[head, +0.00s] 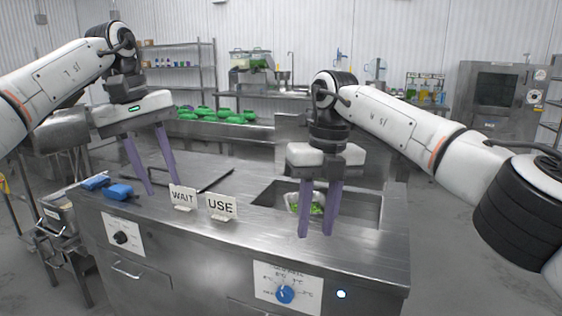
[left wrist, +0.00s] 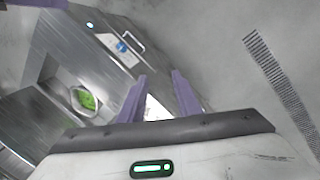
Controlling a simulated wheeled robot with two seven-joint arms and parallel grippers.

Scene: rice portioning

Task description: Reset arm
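My left gripper (head: 166,188) hangs over the left part of the steel counter with its two purple fingers apart and nothing between them. In the left wrist view its fingers (left wrist: 160,98) are also apart and empty. My right gripper (head: 315,235) points down in front of the sunken basin, its fingers a smaller gap apart, with nothing seen between them. A small container with green contents (head: 293,203) sits in the basin, partly hidden behind the right fingers. It also shows in the left wrist view (left wrist: 86,98).
The counter (head: 220,245) carries a WAIT sign (head: 183,196), a USE sign (head: 221,207) and two blue objects (head: 107,187) near its left edge. Several green items (head: 215,116) lie on a bench behind. Shelves and an oven (head: 497,90) stand at the back.

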